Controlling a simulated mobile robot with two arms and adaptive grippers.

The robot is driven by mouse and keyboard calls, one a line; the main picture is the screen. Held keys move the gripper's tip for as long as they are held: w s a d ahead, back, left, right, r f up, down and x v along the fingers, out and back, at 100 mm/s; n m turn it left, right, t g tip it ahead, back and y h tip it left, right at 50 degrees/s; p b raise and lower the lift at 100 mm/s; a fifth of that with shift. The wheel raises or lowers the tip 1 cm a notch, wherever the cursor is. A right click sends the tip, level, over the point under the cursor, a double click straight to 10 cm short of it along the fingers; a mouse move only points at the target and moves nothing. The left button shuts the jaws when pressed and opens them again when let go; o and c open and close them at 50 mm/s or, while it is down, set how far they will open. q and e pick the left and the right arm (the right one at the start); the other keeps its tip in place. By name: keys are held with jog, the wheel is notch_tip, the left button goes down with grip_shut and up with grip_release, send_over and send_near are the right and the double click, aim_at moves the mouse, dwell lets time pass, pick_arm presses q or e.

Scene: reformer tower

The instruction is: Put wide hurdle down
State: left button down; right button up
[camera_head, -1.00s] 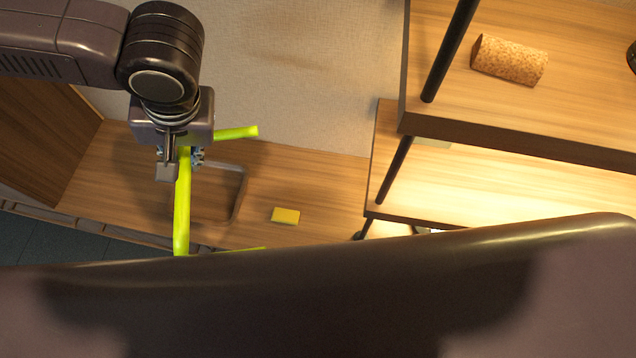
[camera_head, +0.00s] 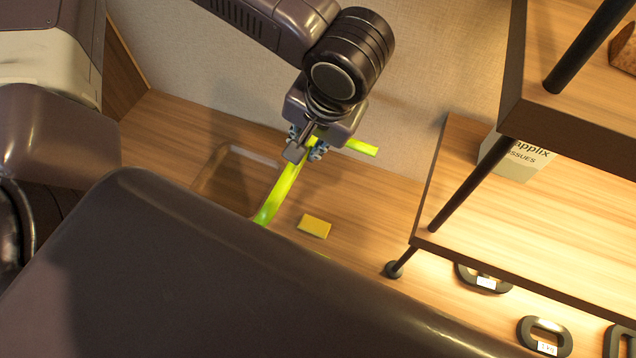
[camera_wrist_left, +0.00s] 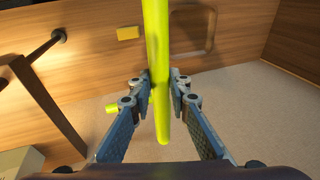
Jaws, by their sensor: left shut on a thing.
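The wide hurdle (camera_head: 281,192) is a bright yellow-green tube frame. In the head view my left gripper (camera_head: 308,150) is shut on one of its bars, above the wooden surface. One end of the hurdle sticks out to the right of the gripper, and its lower part is hidden behind my own body. In the left wrist view the hurdle's bar (camera_wrist_left: 157,50) runs up between the two fingers of my left gripper (camera_wrist_left: 160,88). A second green end shows beside the left finger. My right gripper is not in view.
A yellow block (camera_head: 314,226) lies on the wooden surface (camera_head: 360,230), right of the hurdle. A shelf unit (camera_head: 560,215) with dark posts stands at the right, holding a tissue box (camera_head: 515,157). Dark ring-handled weights (camera_head: 545,335) lie below it. A beige wall (camera_head: 200,60) is behind.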

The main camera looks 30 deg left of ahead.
pick_arm(q)
jog(key=w+d+f+m+b, duration=0.1)
jog(key=w+d+f, duration=0.5)
jog(key=w+f, duration=0.35)
jog(key=a+f+n+b, duration=0.1)
jog(key=a+f, duration=0.3)
jog(key=f, duration=2)
jog(key=shift+s+f+b, duration=0.4)
jog(key=shift+s+b, duration=0.05)
jog(key=shift+b, duration=0.3)
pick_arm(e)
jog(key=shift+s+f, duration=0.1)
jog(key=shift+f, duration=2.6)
pick_arm(q)
jog(key=shift+a, duration=0.1)
jog(key=c, duration=1.8)
grip_release()
jog(key=shift+f, duration=0.15)
